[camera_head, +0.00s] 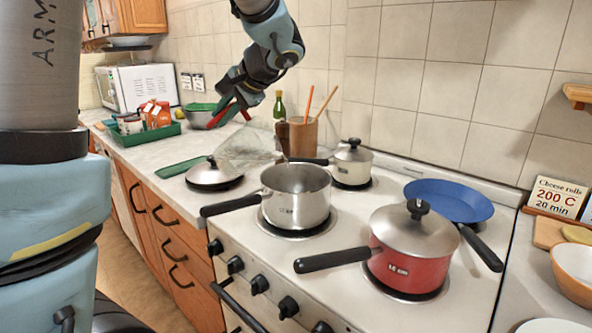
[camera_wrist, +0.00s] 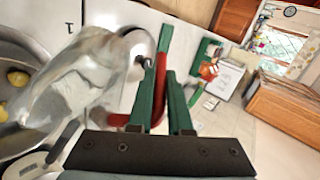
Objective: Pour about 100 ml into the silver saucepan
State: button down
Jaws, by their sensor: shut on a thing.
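The silver saucepan (camera_head: 296,205) stands on the front left burner, its black handle pointing left. My gripper (camera_head: 235,112) is shut on the red handle of a clear jug (camera_head: 250,148). The jug is strongly tilted, its mouth end toward the saucepan and above its far left side. In the wrist view the green fingers (camera_wrist: 165,105) grip the red handle, and the jug (camera_wrist: 75,85) leans left over a steel pan (camera_wrist: 30,50) with yellow round pieces inside. The liquid level and any stream cannot be made out.
A red lidded pot (camera_head: 405,265) stands front right, a blue pan (camera_head: 450,200) behind it. A cream lidded pot (camera_head: 352,165) and a wooden utensil holder (camera_head: 303,137) stand behind the saucepan. A steel lid (camera_head: 212,175) is at the left. Jars fill a green tray (camera_head: 150,135).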

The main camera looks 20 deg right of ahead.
aim_at(213, 121)
jog(key=shift+s+d+r+t+y, duration=0.3)
jog(key=shift+d+r+y, duration=0.15)
jog(key=shift+r, duration=0.2)
jog(key=shift+s+d+r+t+y+p, duration=0.2)
jog(key=shift+d+r+t+y+p, duration=0.15)
jog(key=shift+d+r+t+p, duration=0.15)
dwell(0.9)
jog(key=shift+a, duration=0.15)
jog(key=a+f+g+h, duration=0.1)
jog(key=w+a+f+g+h, duration=0.1)
jog(key=shift+w+a+f+n+h, duration=0.1)
jog(key=shift+w+a+n+h, duration=0.2)
jog(key=shift+a, duration=0.1)
jog(key=shift+a+f+g+h+p, duration=0.15)
jog(key=shift+a+g+h+p, duration=0.15)
jog(key=shift+p, duration=0.2)
jog(key=shift+w+f+g+h, duration=0.15)
jog(key=shift+f+g+h, duration=0.15)
jog(key=shift+f, duration=0.1)
jog(key=shift+w+a+p, duration=0.15)
jog(key=shift+a+p, duration=0.1)
jog(key=shift+p, duration=0.25)
jog(key=shift+f+h, duration=0.25)
jog(key=shift+h, duration=0.05)
jog(key=shift+f, duration=0.1)
